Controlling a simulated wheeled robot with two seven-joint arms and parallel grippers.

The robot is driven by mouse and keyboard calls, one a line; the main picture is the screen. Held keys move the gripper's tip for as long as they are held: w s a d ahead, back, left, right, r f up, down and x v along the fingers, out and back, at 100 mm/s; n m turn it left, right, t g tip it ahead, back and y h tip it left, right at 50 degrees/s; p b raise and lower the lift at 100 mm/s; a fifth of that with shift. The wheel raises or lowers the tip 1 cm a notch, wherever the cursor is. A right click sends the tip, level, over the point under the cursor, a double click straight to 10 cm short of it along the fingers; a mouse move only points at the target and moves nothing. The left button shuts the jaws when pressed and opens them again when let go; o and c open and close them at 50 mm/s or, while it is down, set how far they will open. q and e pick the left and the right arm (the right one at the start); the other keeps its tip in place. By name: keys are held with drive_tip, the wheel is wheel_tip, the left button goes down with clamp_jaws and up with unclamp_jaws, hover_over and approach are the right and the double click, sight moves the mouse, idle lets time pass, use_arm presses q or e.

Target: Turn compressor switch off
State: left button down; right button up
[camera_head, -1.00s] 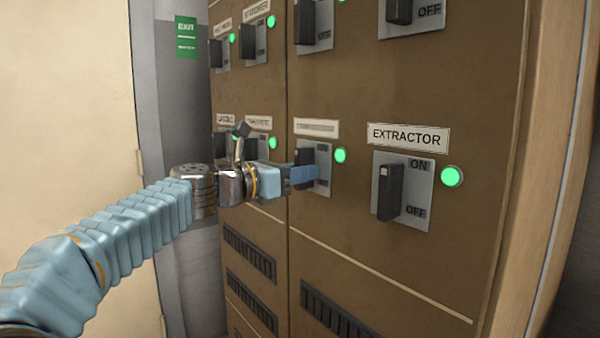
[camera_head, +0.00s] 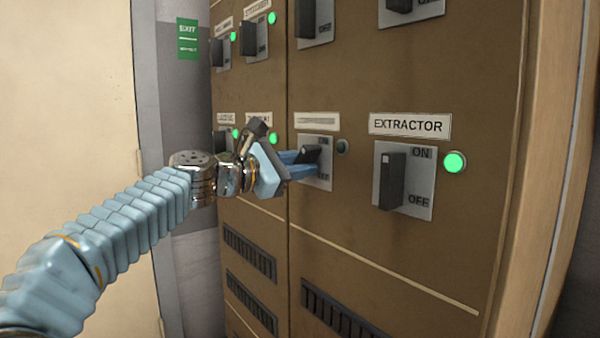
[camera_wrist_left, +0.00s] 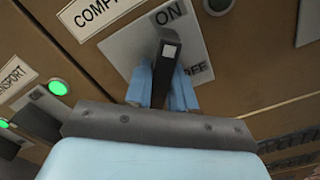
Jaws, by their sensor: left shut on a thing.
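The compressor switch has a black lever (camera_wrist_left: 166,72) on a grey plate (camera_wrist_left: 127,50) marked ON and OFF. Its label (camera_wrist_left: 92,12) shows "COMP" in the left wrist view, the rest cut off. My left gripper (camera_wrist_left: 162,88) is shut on the lever, with one blue finger on each side. In the head view the lever (camera_head: 309,154) is slanted, and my left gripper (camera_head: 304,166) partly hides it. The lamp (camera_head: 342,147) beside this switch is dark. My right gripper is not in view.
The extractor switch (camera_head: 392,181) stands to the right with its lamp (camera_head: 455,162) lit green. Several other switches with green lamps are on the brown cabinet (camera_head: 400,270). A green exit sign (camera_head: 187,39) is on the wall at the left.

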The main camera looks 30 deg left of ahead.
use_arm(q)
drive_tip(key=m+b, duration=0.2)
drive_tip(key=m, duration=0.2)
drive_tip(key=shift+f+m, duration=0.1)
drive_tip(key=shift+m, duration=0.3)
drive_tip(key=m+b, duration=0.2)
drive_tip(key=m, duration=0.3)
drive_tip(key=shift+a+m, duration=0.1)
drive_tip(key=shift+m, duration=0.2)
drive_tip(key=shift+r, duration=0.2)
drive_tip(key=c, duration=1)
unclamp_jaws()
drive_tip(key=shift+c, duration=0.2)
drive_tip(key=b+v, duration=0.2)
drive_tip(key=v, duration=1.1)
drive_tip(key=shift+s+a, duration=0.2)
drive_tip(key=shift+s, duration=0.15)
